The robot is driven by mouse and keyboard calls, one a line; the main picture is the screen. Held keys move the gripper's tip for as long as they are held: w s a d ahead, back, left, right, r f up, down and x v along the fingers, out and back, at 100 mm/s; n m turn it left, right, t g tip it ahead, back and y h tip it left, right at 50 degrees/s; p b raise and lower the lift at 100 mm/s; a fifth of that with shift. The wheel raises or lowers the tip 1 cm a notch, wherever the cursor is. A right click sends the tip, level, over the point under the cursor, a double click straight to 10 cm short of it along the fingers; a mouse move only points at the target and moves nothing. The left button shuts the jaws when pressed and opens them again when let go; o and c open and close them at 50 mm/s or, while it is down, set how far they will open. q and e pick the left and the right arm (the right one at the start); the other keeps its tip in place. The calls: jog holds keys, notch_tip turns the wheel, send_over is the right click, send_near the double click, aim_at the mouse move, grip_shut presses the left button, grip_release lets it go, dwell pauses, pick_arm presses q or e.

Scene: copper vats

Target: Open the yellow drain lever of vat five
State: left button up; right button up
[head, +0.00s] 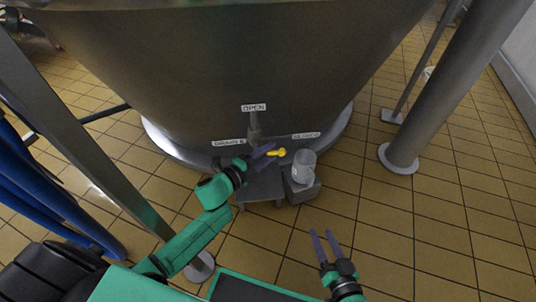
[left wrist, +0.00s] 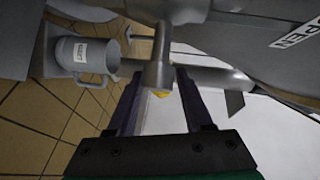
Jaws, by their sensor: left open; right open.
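The yellow drain lever (head: 277,153) sticks out to the right from the grey drain pipe (head: 254,128) at the foot of the big vat (head: 200,70). Labels surround it: OPEN (head: 254,107) above, a drain label (head: 228,142) to the left, CLOSED (head: 305,135) to the right. My left gripper (head: 266,156) is open at the lever, its purple fingers just left of the yellow end. In the left wrist view only a small yellow bit (left wrist: 161,94) shows between the open fingers, behind the grey valve; contact cannot be told. My right gripper (head: 324,246) is open and empty over the floor.
A small grey stool (head: 262,187) is below the drain. A steel post (head: 425,105) stands at right.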

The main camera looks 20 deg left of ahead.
pick_arm(q)
grip_shut()
dwell(1.3)
